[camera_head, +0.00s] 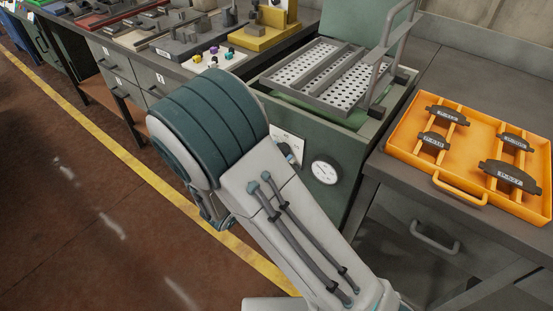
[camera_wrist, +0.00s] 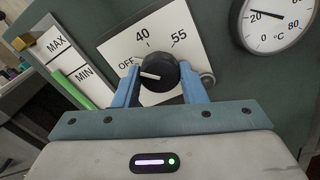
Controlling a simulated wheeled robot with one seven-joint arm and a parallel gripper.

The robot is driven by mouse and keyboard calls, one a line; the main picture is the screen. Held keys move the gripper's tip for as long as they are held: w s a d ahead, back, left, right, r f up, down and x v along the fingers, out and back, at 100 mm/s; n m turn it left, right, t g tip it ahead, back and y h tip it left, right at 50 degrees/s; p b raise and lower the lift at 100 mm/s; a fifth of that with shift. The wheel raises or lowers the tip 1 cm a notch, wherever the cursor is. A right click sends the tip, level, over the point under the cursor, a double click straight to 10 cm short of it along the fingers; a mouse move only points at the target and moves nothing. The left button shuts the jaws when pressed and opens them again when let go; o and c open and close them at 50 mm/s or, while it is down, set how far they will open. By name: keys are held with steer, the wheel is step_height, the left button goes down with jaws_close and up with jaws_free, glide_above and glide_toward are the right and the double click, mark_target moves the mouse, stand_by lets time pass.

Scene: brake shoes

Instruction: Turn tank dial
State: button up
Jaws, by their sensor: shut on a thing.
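The tank dial (camera_wrist: 158,74) is a black round knob on a white plate (camera_wrist: 112,48) marked OFF, 40 and 55 in the wrist view. Its white pointer line points left, close to the OFF mark. The blue fingers of my gripper (camera_wrist: 160,76) stand on the left and right sides of the knob and are shut on it. In the head view, the white plate (camera_head: 291,143) shows on the front of the green tank (camera_head: 340,150), and my arm hides most of the gripper and knob.
A round gauge (camera_head: 324,172) sits right of the dial; it also shows in the wrist view (camera_wrist: 275,22). A MAX/MIN level plate (camera_wrist: 62,48) with a green bar is at left. A perforated basket (camera_head: 325,75) tops the tank. An orange tray (camera_head: 405,130) with brake shoes stands right.

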steer(key=m+b, duration=0.8)
steer(key=b, duration=0.1)
steer(key=shift+f+m+b, duration=0.1)
steer(key=shift+m+b, duration=0.3)
steer(key=o, duration=1)
steer(key=p+v, duration=0.1)
steer(key=v, duration=1.3)
